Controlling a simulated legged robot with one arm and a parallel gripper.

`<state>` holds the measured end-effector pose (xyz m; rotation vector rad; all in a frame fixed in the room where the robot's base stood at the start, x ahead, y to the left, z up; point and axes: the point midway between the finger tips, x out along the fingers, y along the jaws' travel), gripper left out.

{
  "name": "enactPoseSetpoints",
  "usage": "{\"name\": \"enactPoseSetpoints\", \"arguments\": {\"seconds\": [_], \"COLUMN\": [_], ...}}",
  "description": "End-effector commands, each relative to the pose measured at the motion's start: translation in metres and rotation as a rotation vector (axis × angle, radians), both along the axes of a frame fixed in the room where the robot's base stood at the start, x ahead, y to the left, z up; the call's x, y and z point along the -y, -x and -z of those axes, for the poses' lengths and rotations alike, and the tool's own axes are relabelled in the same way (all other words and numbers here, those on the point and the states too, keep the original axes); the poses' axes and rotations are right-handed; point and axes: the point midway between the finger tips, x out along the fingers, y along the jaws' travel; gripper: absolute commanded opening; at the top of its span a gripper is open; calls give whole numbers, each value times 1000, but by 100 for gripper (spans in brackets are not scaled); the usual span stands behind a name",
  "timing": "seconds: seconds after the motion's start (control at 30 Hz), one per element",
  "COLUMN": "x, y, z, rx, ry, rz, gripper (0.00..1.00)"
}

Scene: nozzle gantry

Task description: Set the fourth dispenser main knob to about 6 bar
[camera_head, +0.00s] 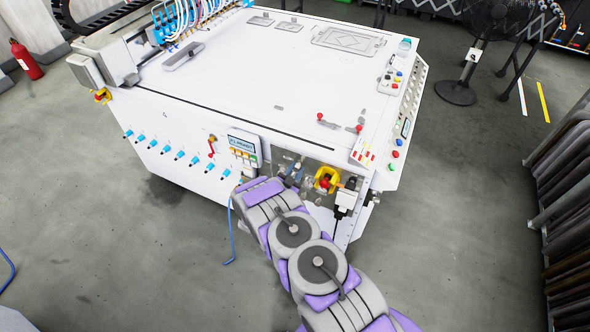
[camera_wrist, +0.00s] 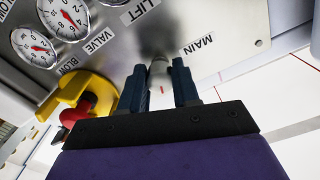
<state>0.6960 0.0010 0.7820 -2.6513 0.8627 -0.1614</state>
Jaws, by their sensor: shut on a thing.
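In the wrist view, my gripper (camera_wrist: 159,80) has its two dark blue fingers around a pale grey knob (camera_wrist: 159,69), beside the "MAIN" label (camera_wrist: 197,44) on a metal panel. The fingers are closed on the knob's sides and hide part of it. Round gauges with red needles (camera_wrist: 65,16) sit at the upper left, one cut off by the frame's top. Which gauge belongs to this knob I cannot tell, nor can I read its pressure. In the head view, my purple and grey arm reaches the white machine's front, and the gripper is hard to make out there.
A yellow fitting with a red handle (camera_wrist: 83,105) is close left of my fingers; in the head view it is at the machine's front (camera_head: 326,180). A control box (camera_head: 243,149) and a row of blue fittings (camera_head: 179,155) line the front.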

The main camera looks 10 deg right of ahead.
Motion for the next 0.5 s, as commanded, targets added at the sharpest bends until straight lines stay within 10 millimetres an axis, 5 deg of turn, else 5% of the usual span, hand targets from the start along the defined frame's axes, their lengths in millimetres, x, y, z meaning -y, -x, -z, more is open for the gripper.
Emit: {"name": "enactPoseSetpoints", "arguments": {"seconds": [0.17,0.2,0.5], "x": [-2,-2,0], "y": [-1,-1,1], "z": [1,1,0], "rx": [-2,-3,0], "ry": [1,0,1], "rz": [-5,-5,-3], "gripper": [0,35,56]}}
